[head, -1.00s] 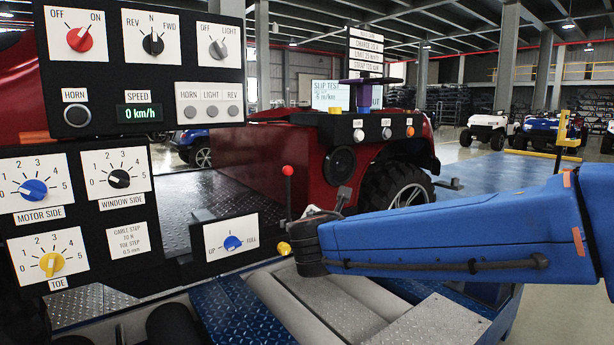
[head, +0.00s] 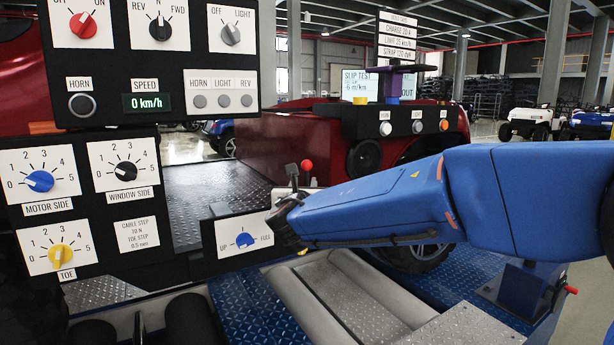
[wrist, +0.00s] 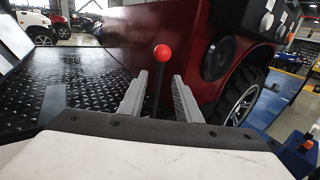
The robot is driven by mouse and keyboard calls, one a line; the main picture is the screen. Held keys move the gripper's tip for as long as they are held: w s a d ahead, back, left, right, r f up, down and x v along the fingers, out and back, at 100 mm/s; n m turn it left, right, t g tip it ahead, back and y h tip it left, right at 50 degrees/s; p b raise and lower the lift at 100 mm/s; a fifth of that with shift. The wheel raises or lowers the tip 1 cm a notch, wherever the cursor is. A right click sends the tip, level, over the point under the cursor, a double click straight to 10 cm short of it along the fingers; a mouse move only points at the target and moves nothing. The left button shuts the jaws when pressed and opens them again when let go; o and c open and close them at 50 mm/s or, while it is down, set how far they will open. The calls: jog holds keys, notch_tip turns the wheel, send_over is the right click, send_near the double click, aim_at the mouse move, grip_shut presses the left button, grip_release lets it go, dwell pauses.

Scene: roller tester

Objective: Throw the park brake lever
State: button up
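A lever with a red ball knob (head: 307,166) and a dark rod stands in front of the dark red vehicle, just behind the UP/FULL panel. No label on it is readable. In the wrist view its red knob (wrist: 162,53) shows upright between my two grey fingers. My gripper (wrist: 159,84) is open, with a gap on each side of the rod. The knob appears above or beyond the fingertips; I cannot tell how deep the rod sits between them. In the head view my blue arm hides the lever's lower part, and one fingertip shows beside the knob.
The control panels (head: 110,205) with knobs stand close at left. The UP/FULL panel (head: 226,246) is just left of my wrist. The dark red vehicle (head: 270,145) and its wheel lie behind. A blue box with a small red-tipped handle (head: 571,290) stands at lower right.

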aim_at(307, 175)
jog(key=w, duration=0.9)
jog(key=shift+w, duration=0.3)
